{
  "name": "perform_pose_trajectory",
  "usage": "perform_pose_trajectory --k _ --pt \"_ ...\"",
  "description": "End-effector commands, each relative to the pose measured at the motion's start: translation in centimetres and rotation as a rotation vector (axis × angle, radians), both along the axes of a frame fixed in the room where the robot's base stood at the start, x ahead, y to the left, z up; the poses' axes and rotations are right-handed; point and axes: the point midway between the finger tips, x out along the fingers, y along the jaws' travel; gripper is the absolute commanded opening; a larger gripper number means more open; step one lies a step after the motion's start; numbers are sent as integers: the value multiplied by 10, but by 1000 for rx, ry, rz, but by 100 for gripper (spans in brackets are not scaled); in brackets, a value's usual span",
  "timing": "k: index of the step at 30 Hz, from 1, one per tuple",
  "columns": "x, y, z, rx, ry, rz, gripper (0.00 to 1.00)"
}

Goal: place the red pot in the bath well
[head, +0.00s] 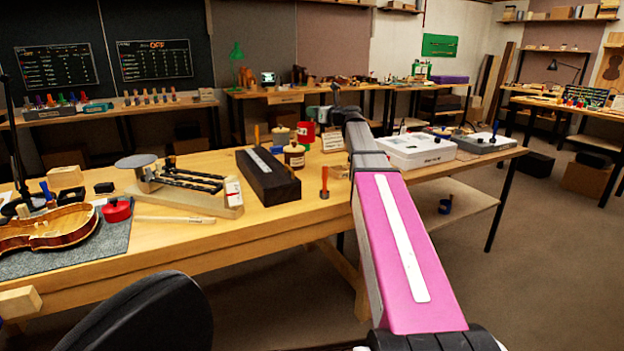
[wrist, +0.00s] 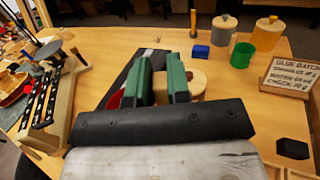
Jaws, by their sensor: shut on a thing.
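The red pot (head: 306,133) shows in the head view beside the small sign, at my gripper (head: 324,115). In the wrist view my gripper (wrist: 162,82) has its green fingers shut on the pot. Only a little red shows there, left of the fingers; the rest is hidden. A white box-shaped unit (head: 415,153) with a dark spot on top stands to the right of the arm and may be the bath; its well is not clear to see. It is out of the wrist view.
A brown jar (head: 294,156) with a pale lid stands close below the gripper. A dark block (head: 268,178) lies to its left. A sign (wrist: 292,77), a green cup (wrist: 241,62) and a blue block (wrist: 200,52) stand nearby. A grey device (head: 470,142) stands far right.

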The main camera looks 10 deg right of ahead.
Motion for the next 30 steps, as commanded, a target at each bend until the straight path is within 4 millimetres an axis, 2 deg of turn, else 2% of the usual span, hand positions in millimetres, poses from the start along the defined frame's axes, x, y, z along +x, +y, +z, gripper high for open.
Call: perform_pose_trajectory --k 23,30 --pt "0 0 -75 0 1 -1 0" --pt "0 0 -113 2 3 0 0"
